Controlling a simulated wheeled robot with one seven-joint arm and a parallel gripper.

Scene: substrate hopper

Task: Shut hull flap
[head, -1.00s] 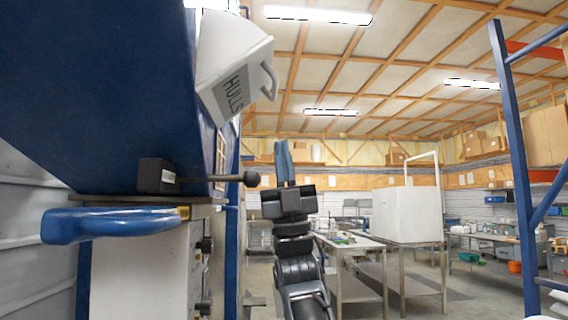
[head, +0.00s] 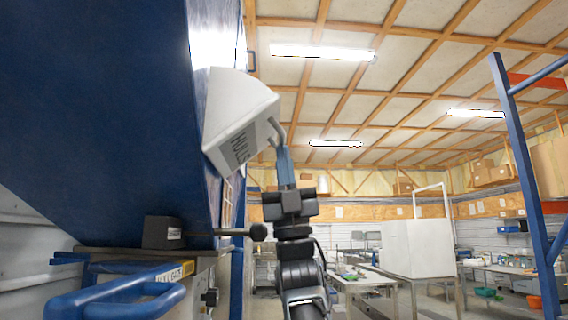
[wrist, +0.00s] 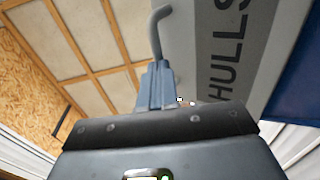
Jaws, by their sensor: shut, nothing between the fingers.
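The hull flap (head: 236,125) is a pale grey box-like flap marked HULLS, high on the side of the blue hopper. It stands out from the hopper, tilted. Its bar handle (head: 279,132) is on the outer face. My gripper (head: 285,153) points up, with its blue fingers shut and empty, right by the lower end of the handle. In the wrist view, my fingertips (wrist: 156,72) are beside the flap's HULLS face (wrist: 222,60), just below the grey handle (wrist: 159,28). I cannot tell whether they touch it.
The blue hopper (head: 95,95) fills the left side. Under it are a rod with a black knob (head: 258,232) and a blue handle (head: 120,300) on a lower unit. A blue rack post (head: 525,190) stands at right. Benches and a white bin (head: 418,247) are farther back.

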